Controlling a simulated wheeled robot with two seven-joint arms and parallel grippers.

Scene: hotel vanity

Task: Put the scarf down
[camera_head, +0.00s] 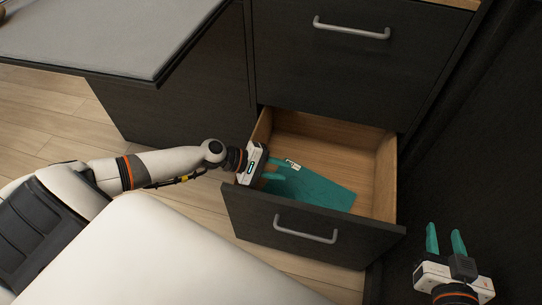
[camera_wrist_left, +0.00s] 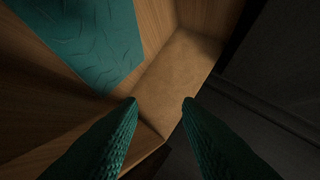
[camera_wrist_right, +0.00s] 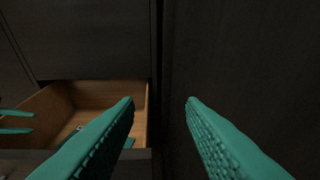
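The teal scarf (camera_head: 325,190) lies flat on the floor of the open drawer, with a small white tag (camera_head: 292,164) near its upper left. It also shows in the left wrist view (camera_wrist_left: 85,40), at the upper left. My left gripper (camera_head: 281,174) is over the left side of the drawer, its fingers apart with nothing between them. It hides part of the scarf's left side in the head view. In the left wrist view the scarf is clear of the fingers. My right gripper (camera_head: 445,232) is open and empty, to the right of the drawer.
The open wooden drawer (camera_head: 378,165) has a dark front with a metal handle (camera_head: 305,229). A closed drawer (camera_head: 350,65) is above it. A grey counter top (camera_head: 110,35) juts out at upper left. A dark panel (camera_head: 480,150) stands on the right. The drawer's back right is bare.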

